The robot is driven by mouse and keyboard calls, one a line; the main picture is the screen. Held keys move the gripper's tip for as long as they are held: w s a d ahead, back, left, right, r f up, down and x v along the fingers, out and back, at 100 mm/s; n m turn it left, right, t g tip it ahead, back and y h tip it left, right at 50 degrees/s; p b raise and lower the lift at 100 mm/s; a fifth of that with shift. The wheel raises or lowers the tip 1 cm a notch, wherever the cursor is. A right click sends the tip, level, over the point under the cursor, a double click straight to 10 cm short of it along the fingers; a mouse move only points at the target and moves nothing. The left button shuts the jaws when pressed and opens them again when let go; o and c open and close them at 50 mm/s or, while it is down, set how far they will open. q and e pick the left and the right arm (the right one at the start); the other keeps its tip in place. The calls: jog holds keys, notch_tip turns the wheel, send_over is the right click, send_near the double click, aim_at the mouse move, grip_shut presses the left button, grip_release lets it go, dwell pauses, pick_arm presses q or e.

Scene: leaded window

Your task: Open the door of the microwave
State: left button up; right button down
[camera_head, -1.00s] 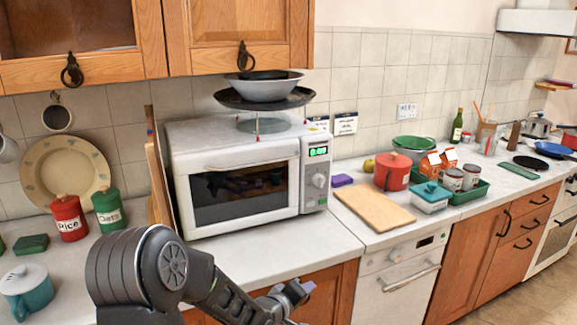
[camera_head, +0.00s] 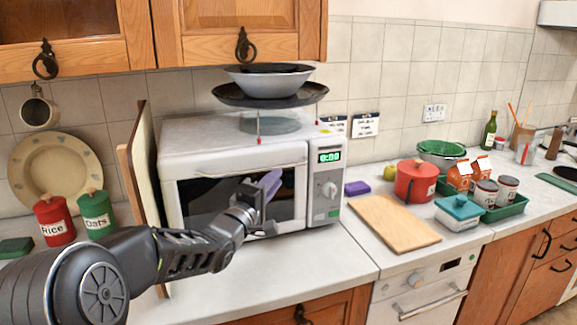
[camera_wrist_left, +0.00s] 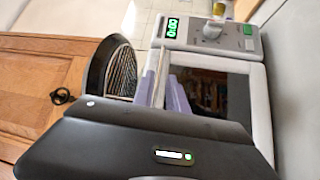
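The white microwave (camera_head: 327,205) stands on the counter with its door (camera_head: 200,205) shut. The door has a dark window and a pale handle bar (camera_head: 215,168) along its upper edge. My left gripper (camera_head: 270,184) is in front of the door window, just below the handle line, its lilac fingers pointing up and to the right. In the left wrist view the fingers (camera_wrist_left: 162,92) are apart, and the pale handle bar (camera_wrist_left: 160,70) lines up with the gap between them. I cannot tell whether they touch it. The gripper covers part of the door. My right gripper is not in view.
A pan and bowl (camera_head: 268,85) are stacked above the microwave. A wooden board (camera_head: 143,180) leans at its left side. Red and green canisters (camera_head: 95,212) stand farther left. A cutting board (camera_head: 395,222) and red pot (camera_head: 415,182) are at the right. The counter front is clear.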

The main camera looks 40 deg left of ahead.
aim_at(287, 166)
pick_arm(q)
jog(key=p+x, duration=0.2)
jog(key=x, duration=0.5)
jog(key=shift+w, duration=0.25)
jog(key=shift+c, duration=0.2)
grip_shut()
dwell(1.0)
